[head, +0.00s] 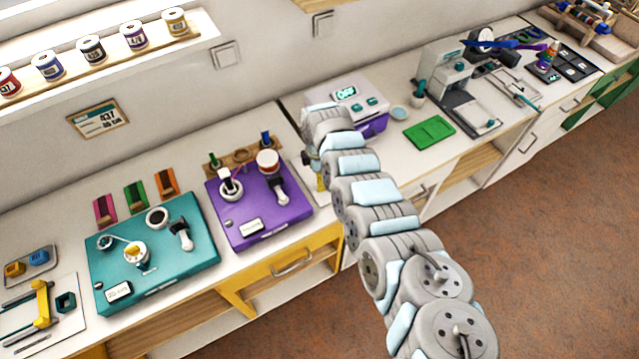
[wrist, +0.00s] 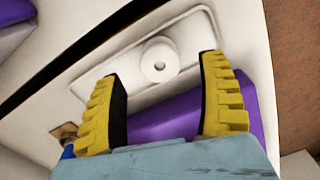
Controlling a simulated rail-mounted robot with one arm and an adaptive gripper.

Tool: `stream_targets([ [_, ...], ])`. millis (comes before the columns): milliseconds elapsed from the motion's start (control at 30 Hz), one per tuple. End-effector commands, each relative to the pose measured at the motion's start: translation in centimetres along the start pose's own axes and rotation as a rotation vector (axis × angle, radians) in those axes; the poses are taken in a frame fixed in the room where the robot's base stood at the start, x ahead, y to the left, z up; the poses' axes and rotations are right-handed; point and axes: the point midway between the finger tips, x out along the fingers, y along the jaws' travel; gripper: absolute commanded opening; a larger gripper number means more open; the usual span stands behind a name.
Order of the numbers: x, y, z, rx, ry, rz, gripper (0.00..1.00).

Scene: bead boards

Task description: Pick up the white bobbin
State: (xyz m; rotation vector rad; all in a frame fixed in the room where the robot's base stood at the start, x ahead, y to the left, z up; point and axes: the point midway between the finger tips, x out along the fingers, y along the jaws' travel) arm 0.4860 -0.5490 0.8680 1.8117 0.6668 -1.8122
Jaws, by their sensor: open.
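The white bobbin (wrist: 160,60) shows in the wrist view as a round white piece with a small central hole. It sits on a pale rectangular tray (wrist: 205,28). My gripper (wrist: 161,68) is open, with a yellow-ridged finger on either side of the bobbin in the picture. I see no clear contact, and the height above the tray is hard to judge. In the head view my arm hides the bobbin and most of my gripper; only a bit of yellow finger (head: 320,178) shows at the arm's left edge.
A purple board (head: 240,208) with spools and a teal board (head: 155,270) are on the left. A green mat (head: 430,131) lies right of the machine. A dark gap (wrist: 65,55) crosses the counter.

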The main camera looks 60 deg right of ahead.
Motion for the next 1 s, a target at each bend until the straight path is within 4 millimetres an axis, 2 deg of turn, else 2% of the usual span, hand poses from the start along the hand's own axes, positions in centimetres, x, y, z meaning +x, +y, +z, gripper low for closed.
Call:
stream_targets([
  [33, 1.1, -0.2, 0.0, -0.002, -0.001, -0.005, 0.75],
  [100, 2.0, -0.2, 0.0, -0.003, -0.001, -0.004, 0.75],
  [200, 2.9, -0.1, 0.0, 0.0, 0.0, -0.001, 0.75],
  [467, 3.0, -0.1, 0.0, 0.0, 0.001, 0.001, 0.75],
  [567, 3.0, -0.1, 0.1, 0.0, 0.001, 0.001, 0.52],
  [667, 3.0, -0.1, 0.1, 0.0, 0.001, 0.001, 0.23],
  [700, 3.0, -0.1, 0.1, 0.0, 0.001, 0.001, 0.2],
  [1000, 3.0, -0.1, 0.1, 0.001, 0.001, 0.001, 0.2],
])
